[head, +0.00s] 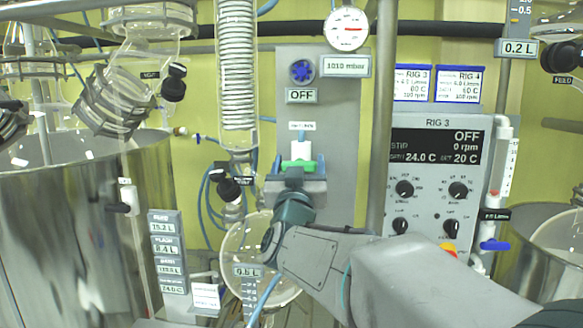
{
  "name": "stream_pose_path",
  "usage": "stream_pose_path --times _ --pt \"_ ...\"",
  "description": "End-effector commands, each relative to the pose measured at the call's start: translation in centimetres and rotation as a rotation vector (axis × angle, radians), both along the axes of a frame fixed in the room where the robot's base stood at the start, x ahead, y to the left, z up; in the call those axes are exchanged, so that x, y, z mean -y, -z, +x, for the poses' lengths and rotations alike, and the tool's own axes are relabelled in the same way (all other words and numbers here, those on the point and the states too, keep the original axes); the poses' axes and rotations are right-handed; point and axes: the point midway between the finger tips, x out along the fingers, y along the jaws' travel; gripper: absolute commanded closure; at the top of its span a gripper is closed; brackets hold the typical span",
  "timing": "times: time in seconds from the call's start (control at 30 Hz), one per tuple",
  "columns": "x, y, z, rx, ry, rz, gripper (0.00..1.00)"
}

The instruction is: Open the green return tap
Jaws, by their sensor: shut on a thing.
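The green return tap (302,164) is a small green handle on a white body, below a small white label on the grey panel. The handle lies crosswise in the head view. My gripper (297,172) is at the tap and shut on it, with its jaws around the green handle. My gripper and wrist hide the lower part of the tap.
A blue knob (301,71) with an OFF sign and a pressure gauge (346,28) sit above the tap. The RIG 3 control box (437,180) is to the right. A glass coil condenser (237,75) and a round flask (262,250) are close on the left.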

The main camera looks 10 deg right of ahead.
Motion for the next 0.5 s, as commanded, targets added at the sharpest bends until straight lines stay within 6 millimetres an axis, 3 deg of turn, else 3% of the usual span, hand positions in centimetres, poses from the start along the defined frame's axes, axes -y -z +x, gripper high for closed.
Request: stream_pose_path --times 0.5 --pt "-0.02 0.35 -0.03 -0.118 0.003 -0.372 0.54"
